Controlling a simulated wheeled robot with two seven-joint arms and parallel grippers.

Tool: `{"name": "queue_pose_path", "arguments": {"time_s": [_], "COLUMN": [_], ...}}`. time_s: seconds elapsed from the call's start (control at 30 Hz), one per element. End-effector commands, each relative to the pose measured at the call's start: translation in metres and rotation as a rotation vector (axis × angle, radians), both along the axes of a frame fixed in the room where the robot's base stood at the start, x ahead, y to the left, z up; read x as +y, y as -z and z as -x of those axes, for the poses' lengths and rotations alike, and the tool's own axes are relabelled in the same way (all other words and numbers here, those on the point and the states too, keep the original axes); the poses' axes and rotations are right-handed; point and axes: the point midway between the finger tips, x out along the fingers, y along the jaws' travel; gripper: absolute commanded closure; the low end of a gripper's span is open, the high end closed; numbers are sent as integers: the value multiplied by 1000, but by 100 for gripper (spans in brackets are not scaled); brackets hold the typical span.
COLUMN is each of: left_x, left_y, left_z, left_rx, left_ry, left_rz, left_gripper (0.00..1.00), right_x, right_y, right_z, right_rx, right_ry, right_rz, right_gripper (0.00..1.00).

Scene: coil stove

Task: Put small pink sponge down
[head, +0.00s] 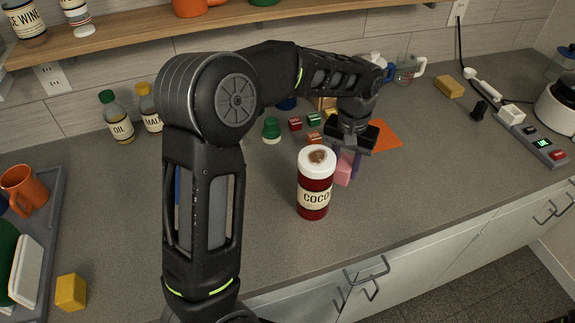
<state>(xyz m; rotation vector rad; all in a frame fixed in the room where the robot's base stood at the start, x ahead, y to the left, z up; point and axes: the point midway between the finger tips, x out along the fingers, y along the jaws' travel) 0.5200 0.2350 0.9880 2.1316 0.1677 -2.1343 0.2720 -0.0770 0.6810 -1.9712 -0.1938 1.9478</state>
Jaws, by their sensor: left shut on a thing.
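The small pink sponge (344,169) is in the head view, a little right of the middle. My left gripper (346,165) points down and is shut on it, behind and to the right of the cocoa jar. The sponge is close to the grey counter, but I cannot tell whether it touches it. The jar partly hides the sponge's lower left side. My right gripper does not show.
The cocoa jar (314,185) stands just in front of the sponge. An orange mat (385,134) lies behind the gripper. Small red and green blocks (295,124) and a green-topped shaker (271,130) stand at the back.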

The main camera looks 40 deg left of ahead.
Motion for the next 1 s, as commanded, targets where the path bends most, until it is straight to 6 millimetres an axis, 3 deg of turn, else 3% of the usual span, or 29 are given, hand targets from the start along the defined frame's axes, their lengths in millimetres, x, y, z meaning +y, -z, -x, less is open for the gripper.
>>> {"name": "queue_pose_path", "arguments": {"time_s": [0.3,0.43,0.6,1.0], "left_x": [110,142,161,163], "left_y": [-38,-53,-64,-64], "left_z": [45,68,86,88], "left_rx": [-1,-1,1,4], "left_ry": [-501,-674,-788,-802], "left_rz": [4,-1,-6,-8], "left_gripper": [100,100,100,100], "right_x": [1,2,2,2], "right_y": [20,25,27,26], "right_z": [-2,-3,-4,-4], "right_rx": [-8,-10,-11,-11], "right_ry": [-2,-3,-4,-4], "right_rz": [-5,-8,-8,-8], "right_gripper": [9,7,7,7]}}
